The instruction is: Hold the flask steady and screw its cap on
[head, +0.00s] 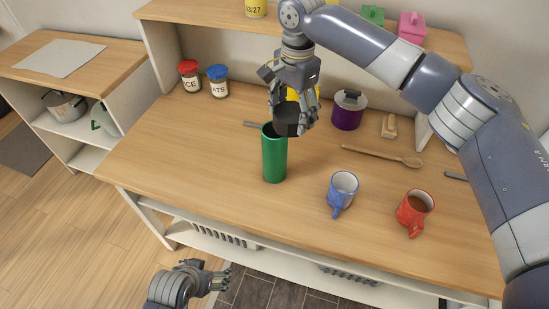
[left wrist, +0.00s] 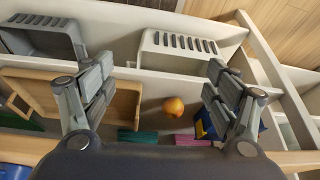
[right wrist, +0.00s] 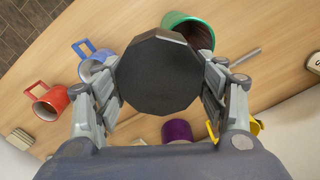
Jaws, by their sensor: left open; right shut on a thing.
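The green flask (head: 274,156) stands upright on the wooden counter, with its open top showing in the right wrist view (right wrist: 196,30). My right gripper (head: 296,113) is shut on the black cap (head: 287,122) and holds it above and slightly right of the flask's mouth. The cap fills the middle of the right wrist view (right wrist: 158,72), and the flask's rim shows beyond it. Cap and flask look apart. My left gripper (head: 222,278) is open and empty, low in front of the counter, away from the flask. In the left wrist view its fingers (left wrist: 158,100) are spread over lower shelves.
A blue mug (head: 343,187) and a red mug (head: 414,210) stand right of the flask. A purple pot (head: 348,111), a wooden spoon (head: 384,155) and two jars (head: 218,82) are farther back. The counter left of the flask is clear. An orange (left wrist: 173,107) lies on a lower shelf.

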